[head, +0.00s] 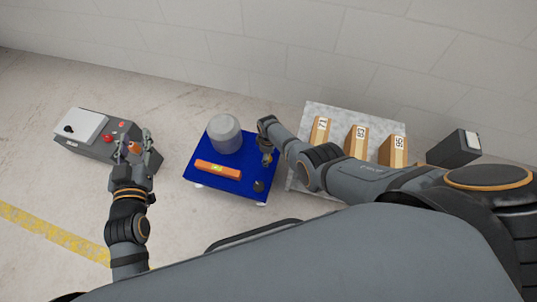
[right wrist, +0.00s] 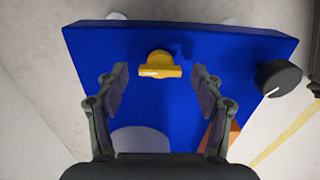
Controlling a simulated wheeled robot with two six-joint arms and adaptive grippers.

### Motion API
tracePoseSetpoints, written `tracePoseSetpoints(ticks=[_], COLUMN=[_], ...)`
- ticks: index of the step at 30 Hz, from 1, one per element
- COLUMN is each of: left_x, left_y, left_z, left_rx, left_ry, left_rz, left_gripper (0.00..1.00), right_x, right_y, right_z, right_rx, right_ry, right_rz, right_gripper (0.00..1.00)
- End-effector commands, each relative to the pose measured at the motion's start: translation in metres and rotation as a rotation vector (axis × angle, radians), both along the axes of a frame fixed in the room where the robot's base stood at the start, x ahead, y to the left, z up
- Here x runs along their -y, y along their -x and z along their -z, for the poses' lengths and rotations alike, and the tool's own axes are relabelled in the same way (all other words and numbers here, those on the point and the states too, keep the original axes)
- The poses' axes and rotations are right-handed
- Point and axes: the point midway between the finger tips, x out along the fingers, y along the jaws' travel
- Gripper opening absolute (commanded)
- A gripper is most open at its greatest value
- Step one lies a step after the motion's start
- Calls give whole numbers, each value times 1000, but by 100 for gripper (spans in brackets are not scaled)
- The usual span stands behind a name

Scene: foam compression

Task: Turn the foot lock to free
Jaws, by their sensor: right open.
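A yellow T-shaped handle (right wrist: 160,65), which looks like the foot lock, stands on the blue platform (right wrist: 90,50).
A grey cylinder (head: 225,134) and an orange level-like bar (head: 218,170) lie on the platform. Numbered wooden blocks (head: 356,147) stand on a pale slab (head: 300,179) to the right. The control box has red buttons (head: 107,139). The floor in front of the platform is clear.

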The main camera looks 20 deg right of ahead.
Motion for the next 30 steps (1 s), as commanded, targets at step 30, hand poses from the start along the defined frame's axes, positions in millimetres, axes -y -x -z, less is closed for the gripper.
tracePoseSetpoints(ticks=[30], left_x=[0], left_y=[0], left_z=[0], left_rx=[0], left_ry=[0], left_rz=[0], left_gripper=[40], right_x=[0], right_y=[0], right_z=[-120], right_rx=[-1], right_ry=[0], right_rz=[0], right_gripper=[68])
